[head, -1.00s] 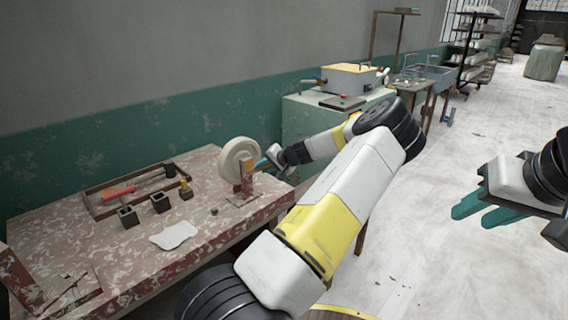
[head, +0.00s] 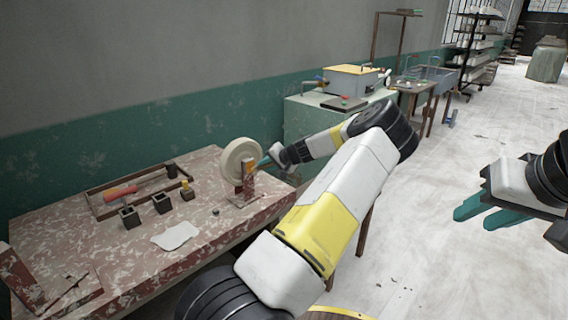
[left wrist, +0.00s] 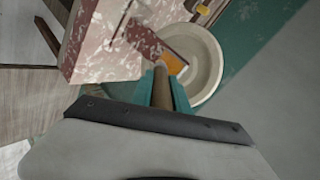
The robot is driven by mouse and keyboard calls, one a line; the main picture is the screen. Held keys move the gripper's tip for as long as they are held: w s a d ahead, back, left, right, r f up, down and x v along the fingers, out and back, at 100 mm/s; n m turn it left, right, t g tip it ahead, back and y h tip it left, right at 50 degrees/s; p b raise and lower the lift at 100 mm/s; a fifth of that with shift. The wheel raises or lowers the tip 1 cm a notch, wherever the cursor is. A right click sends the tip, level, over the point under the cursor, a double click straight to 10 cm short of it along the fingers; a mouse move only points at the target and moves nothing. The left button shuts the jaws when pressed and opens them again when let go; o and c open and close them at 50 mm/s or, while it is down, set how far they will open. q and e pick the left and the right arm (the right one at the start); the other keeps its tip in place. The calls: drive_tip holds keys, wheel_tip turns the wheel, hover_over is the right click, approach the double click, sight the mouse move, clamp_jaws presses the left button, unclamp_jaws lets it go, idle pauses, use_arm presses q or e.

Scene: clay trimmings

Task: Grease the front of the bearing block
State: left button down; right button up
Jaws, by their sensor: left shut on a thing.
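A reddish-brown bearing block (head: 249,188) stands upright at the right end of the speckled table, in front of a cream wheel (head: 230,158). The wheel also shows in the left wrist view (left wrist: 211,64). An orange patch (left wrist: 174,62) lies on the block's face. My left gripper (head: 263,161) is shut on a brown handled tool (left wrist: 161,90), likely a brush. The tool's far end is at or very close to the orange patch; I cannot tell whether it touches. My right gripper (head: 482,213) is open and empty, out over the floor at the right.
A green cabinet (head: 300,120) stands behind my left arm.

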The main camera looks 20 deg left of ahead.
use_arm(q)
drive_tip(key=shift+s+a, duration=0.35)
drive_tip(key=shift+s, duration=0.35)
idle(0.5)
drive_tip(key=s+d, duration=0.2)
drive_tip(key=d, duration=0.3)
drive_tip(key=shift+s+d, duration=0.15)
drive_tip(key=shift+d, duration=0.15)
idle(0.4)
drive_tip(key=shift+s+d, duration=0.3)
drive_tip(key=shift+d, duration=0.4)
drive_tip(key=shift+s+d, duration=0.25)
drive_tip(key=shift+d, duration=0.45)
